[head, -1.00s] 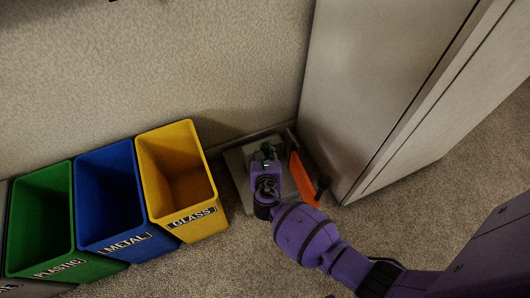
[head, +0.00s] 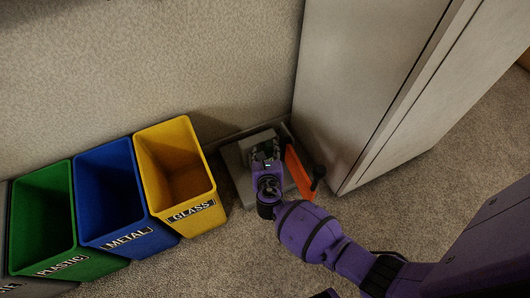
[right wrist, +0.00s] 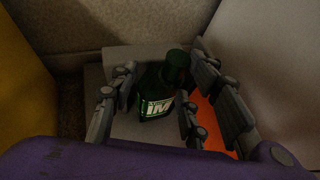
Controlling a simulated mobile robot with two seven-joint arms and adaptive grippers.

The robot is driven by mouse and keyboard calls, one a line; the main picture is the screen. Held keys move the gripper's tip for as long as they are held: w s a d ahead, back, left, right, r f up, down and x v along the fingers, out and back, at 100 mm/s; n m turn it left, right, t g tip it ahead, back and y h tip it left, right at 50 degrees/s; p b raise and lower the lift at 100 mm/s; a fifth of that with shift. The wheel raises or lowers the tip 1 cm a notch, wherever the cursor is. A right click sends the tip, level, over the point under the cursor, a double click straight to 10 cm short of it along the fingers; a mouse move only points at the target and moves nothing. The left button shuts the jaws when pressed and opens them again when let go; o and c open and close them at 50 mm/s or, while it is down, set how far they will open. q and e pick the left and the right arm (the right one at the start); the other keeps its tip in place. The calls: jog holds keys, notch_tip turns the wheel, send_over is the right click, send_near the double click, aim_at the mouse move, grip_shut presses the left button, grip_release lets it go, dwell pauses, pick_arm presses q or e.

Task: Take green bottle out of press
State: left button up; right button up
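The green bottle (right wrist: 155,98) stands slightly tilted in the right wrist view, with a dark cap and a pale label. It is between the fingers of my right gripper (right wrist: 163,88), which look open, with small gaps on both sides. In the head view my right gripper (head: 266,150) is over the grey press (head: 236,168) and hides the bottle. The press has an orange lever (head: 298,172) with a dark knob, on the gripper's right. My left gripper is not in view.
Yellow GLASS (head: 193,212), blue METAL (head: 128,239) and green PLASTIC (head: 70,267) bins stand in a row left of the press. A pale cabinet (head: 350,100) rises close on its right, and a wall (head: 150,60) is behind. Carpet is clear in front.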

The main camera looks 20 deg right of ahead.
jog(key=v, duration=0.7)
jog(key=shift+s, duration=0.25)
jog(key=shift+r, duration=0.1)
dwell(0.4)
